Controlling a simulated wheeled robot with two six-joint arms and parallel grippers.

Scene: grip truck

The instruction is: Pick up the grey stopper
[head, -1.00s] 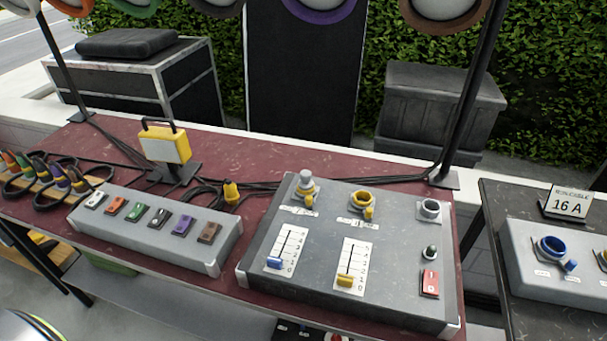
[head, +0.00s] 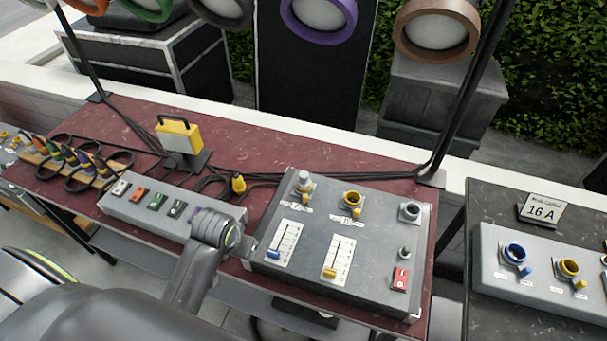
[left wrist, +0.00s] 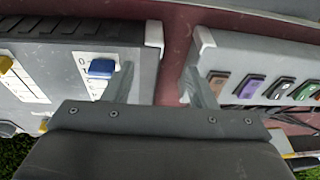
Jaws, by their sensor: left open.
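The grey stopper (head: 303,181) sits upright in the left socket at the back of the grey control box (head: 345,249). The stopper is not in the left wrist view. My left gripper (left wrist: 160,86) is open and empty, its two fingers apart over the gap between the control box and the switch box. In the head view my left arm comes in from the lower left, with its wrist over the switch box's right end, left of and nearer than the stopper. The fingers are mostly hidden there. My right gripper is not in view.
The switch box (head: 150,212) has coloured rocker switches. A yellow plug (head: 239,184) and black cables lie behind it. A yellow lamp (head: 180,136) stands at the back. A black pole (head: 462,100) rises at right.

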